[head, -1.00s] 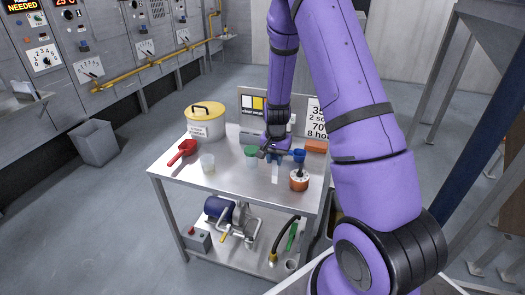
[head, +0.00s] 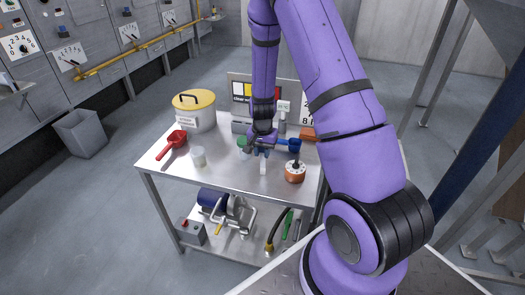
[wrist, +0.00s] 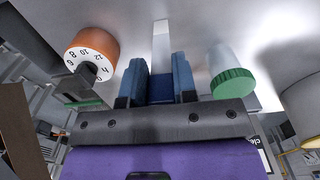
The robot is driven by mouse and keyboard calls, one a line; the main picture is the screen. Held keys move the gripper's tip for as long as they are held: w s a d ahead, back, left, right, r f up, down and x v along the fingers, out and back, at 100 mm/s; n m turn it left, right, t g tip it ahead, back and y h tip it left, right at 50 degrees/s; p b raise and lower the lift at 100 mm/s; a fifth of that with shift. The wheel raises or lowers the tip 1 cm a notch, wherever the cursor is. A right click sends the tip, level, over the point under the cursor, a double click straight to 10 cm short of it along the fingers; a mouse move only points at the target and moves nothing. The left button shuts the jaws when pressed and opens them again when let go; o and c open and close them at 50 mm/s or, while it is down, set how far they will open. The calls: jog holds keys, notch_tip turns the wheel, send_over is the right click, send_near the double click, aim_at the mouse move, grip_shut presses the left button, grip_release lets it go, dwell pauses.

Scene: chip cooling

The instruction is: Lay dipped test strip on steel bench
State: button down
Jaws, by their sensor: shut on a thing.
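My gripper (head: 263,150) is over the steel bench (head: 228,178), pointing down. In the wrist view, its two blue fingers (wrist: 158,85) are shut on the test strip (wrist: 161,42). The strip has a pale, whitish outer end and a dark blue part between the fingers. In the head view, the strip (head: 263,167) shows as a short pale piece below the fingers. I cannot tell whether its end touches the bench top.
A green-capped jar (wrist: 232,80) and an orange dial timer (wrist: 90,50) flank the fingers. A blue object (head: 294,145) is close right. The bench's front strip is clear.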

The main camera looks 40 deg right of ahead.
jog(key=c, duration=0.9)
grip_release()
jog(key=s+a+r+n+t, duration=0.1)
jog(key=a+r, duration=0.1)
jog(key=r, duration=0.9)
jog(key=s+a+r+n, duration=0.1)
jog(key=s+a+r, duration=0.1)
jog(key=r, duration=0.9)
jog(key=s+a+r+n+t, duration=0.2)
jog(key=s+a+r+n, duration=0.2)
jog(key=s+r, duration=0.5)
jog(key=s+a+r+n+t, duration=0.2)
jog(key=s+a+r+n, duration=0.2)
jog(key=s+r, duration=0.5)
jog(key=shift+s+a+r, duration=0.3)
jog(key=shift+s+r, duration=0.1)
jog(key=shift+s, duration=2.2)
